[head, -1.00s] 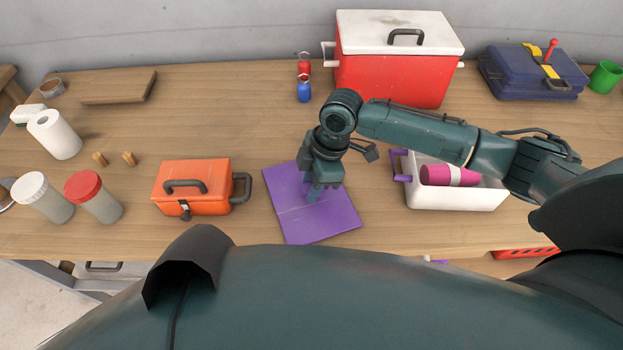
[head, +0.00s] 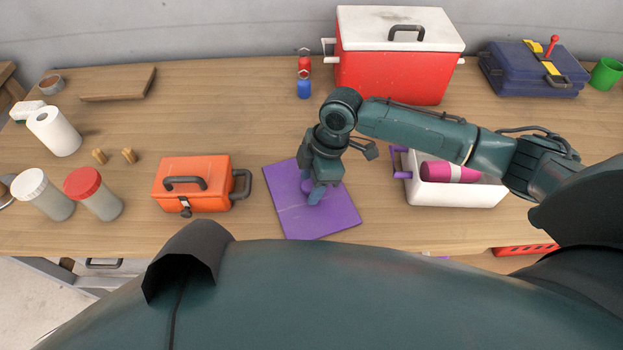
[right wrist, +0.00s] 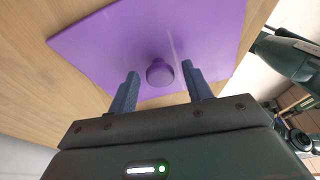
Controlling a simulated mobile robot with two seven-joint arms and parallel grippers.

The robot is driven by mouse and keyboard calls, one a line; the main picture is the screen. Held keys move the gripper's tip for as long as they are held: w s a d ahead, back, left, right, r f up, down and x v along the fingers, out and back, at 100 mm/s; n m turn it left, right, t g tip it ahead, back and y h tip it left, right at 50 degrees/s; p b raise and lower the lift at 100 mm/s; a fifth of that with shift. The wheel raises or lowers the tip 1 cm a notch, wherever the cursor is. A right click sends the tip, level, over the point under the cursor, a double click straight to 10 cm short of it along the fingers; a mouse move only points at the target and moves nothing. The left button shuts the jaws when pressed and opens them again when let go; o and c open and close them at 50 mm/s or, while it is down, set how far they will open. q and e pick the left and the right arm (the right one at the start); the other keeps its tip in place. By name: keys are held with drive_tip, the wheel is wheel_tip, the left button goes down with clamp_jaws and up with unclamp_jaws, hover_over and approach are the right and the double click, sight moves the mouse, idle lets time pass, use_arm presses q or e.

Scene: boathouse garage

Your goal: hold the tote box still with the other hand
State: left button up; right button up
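The white tote box (head: 455,195) stands at the right front of the bench, with a purple handle (head: 400,163) on its left side. It is open at the top and a magenta cylinder (head: 450,172) with a pale band lies in it. A flat purple lid (head: 335,218) with a round knob (right wrist: 160,73) lies on the bench left of the box. My right gripper (head: 316,192) is over the lid. In the right wrist view its fingers are apart on either side of the knob, with gaps. My left gripper is not in view.
An orange toolbox (head: 190,193) stands left of the lid. A red cooler (head: 390,75) with a white top stands behind. A blue case (head: 510,80) and a green cup (head: 605,74) are at back right. Jars, a paper roll (head: 52,132) and a board (head: 118,85) are at left.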

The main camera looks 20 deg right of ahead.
drive_tip(key=shift+o, duration=0.3)
drive_tip(key=shift+r, duration=0.1)
drive_tip(key=v, duration=1.3)
drive_tip(key=shift+c, duration=0.3)
clamp_jaws()
idle(0.7)
idle(0.4)
